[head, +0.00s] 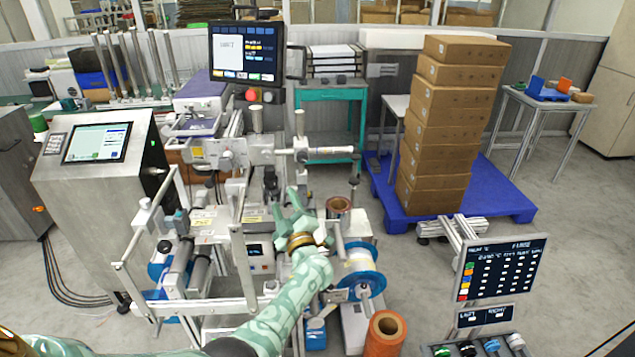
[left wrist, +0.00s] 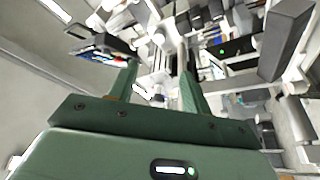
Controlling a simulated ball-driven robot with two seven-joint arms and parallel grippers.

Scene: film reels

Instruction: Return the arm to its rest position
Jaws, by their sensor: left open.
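My left arm reaches in from the bottom of the head view, with a pale green patterned sleeve. My left gripper (head: 291,203) is over the middle of the labelling machine (head: 205,230), with its fingers pointing up and away. In the left wrist view the two green fingers of my left gripper (left wrist: 160,85) stand apart with nothing between them. An orange-brown film reel (head: 385,328) stands at the front, right of my forearm. A smaller brown reel (head: 339,204) sits just right of the gripper. My right gripper does not show.
A white roll with blue flanges (head: 361,272) is right of my wrist. A dark control panel (head: 501,270) stands at the right front. A tall stack of brown boxes (head: 440,130) stands on a blue pallet (head: 505,200). A screen (head: 247,52) rises behind the machine.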

